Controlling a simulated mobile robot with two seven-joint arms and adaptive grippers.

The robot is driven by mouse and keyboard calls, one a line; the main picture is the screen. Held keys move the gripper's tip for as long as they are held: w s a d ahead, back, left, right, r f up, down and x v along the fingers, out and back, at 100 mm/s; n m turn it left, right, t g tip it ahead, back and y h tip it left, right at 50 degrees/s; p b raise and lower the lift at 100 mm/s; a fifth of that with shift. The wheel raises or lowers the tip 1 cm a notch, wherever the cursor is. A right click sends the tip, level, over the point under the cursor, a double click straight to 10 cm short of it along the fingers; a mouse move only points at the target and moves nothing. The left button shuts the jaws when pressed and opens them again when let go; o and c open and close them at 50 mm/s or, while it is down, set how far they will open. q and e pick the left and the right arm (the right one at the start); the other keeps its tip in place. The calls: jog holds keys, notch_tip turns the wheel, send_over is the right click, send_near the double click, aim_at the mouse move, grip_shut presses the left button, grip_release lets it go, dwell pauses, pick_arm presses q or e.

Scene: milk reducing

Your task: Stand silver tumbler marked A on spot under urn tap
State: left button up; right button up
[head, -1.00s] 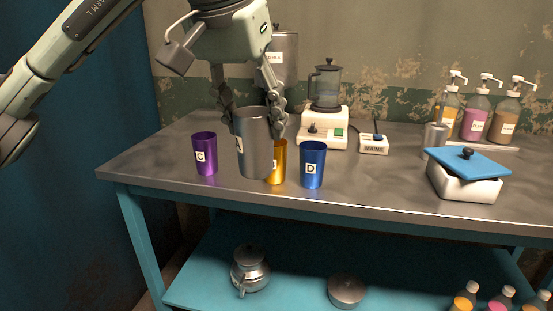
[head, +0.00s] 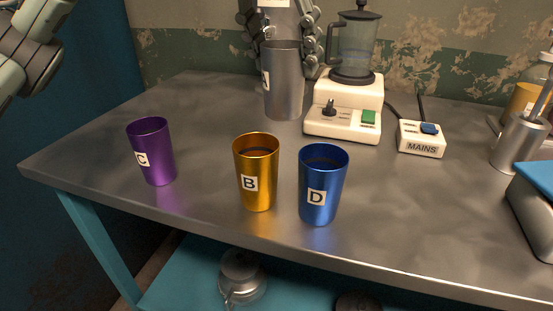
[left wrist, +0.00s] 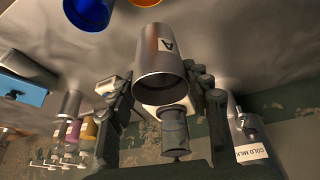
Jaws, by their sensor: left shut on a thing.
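The silver tumbler marked A (head: 284,95) is upright in my left gripper (head: 285,68), its fingers closed around its sides. In the left wrist view the tumbler (left wrist: 160,65) shows its open mouth and its A label. I cannot tell whether its base touches the bench. The urn, labelled COLD MILK (left wrist: 250,152), shows at the right of the left wrist view; in the head view it is mostly hidden behind the gripper and tumbler. My right gripper is not in view.
Purple tumbler C (head: 153,155), gold tumbler B (head: 257,180) and blue tumbler D (head: 322,190) stand nearer the front edge. A blender (head: 345,110) is close right of the silver tumbler. A MAINS switch box (head: 422,140) stands further right. The bench left of the silver tumbler is clear.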

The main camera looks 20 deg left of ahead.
aim_at(283, 96)
pick_arm(q)
jog(key=shift+x, duration=1)
jog(key=f, duration=0.4)
jog(key=shift+s+a+f, duration=0.1)
jog(key=shift+s+a, duration=0.05)
jog(key=shift+s, duration=0.1)
jog(key=shift+f, duration=2.2)
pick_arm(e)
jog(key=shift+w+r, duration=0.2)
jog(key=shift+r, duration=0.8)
pick_arm(q)
jog(key=shift+f+b, duration=0.1)
jog(key=shift+b, duration=0.2)
